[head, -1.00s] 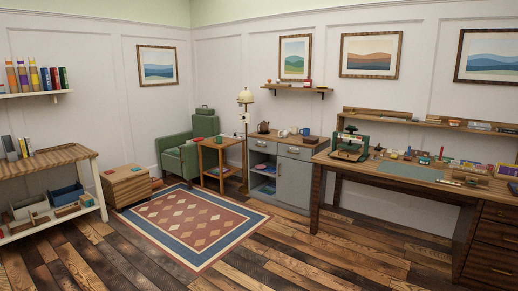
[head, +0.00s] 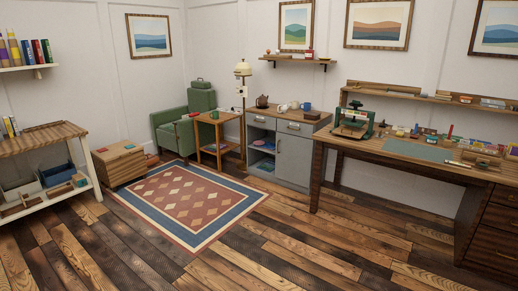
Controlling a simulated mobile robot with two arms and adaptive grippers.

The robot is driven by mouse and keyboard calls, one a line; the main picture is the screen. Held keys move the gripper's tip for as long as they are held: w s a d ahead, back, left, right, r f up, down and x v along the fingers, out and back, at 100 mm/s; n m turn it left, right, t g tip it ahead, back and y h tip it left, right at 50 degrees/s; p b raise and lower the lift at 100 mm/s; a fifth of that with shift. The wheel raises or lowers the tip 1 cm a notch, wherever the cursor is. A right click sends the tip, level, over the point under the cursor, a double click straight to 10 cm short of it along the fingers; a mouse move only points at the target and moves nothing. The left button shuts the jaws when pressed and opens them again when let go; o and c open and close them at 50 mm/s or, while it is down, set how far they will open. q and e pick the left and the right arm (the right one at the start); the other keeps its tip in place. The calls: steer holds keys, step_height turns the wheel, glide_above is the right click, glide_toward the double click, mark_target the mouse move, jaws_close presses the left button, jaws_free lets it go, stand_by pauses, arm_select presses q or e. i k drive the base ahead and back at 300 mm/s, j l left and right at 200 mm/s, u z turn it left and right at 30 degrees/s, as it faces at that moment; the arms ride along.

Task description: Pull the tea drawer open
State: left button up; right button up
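The grey cabinet (head: 293,158) stands against the back wall. It has a left drawer (head: 261,121) and a right drawer (head: 296,128) under its wooden top, and both look closed. I cannot tell from here which one is the tea drawer. A dark brown teapot (head: 262,102), pale mugs (head: 294,105) and a blue mug (head: 307,107) stand on top. Below the left drawer is an open shelf space (head: 262,150) with small items; below the right is a closed door. Neither of my grippers is in view.
A patterned rug (head: 190,202) lies on the plank floor before the cabinet. A floor lamp (head: 243,70), side table (head: 212,123) and green armchair (head: 180,130) stand to its left. A long workbench (head: 390,155) stands to its right. The front floor is clear.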

mark_target(269, 118)
steer(key=i, duration=5)
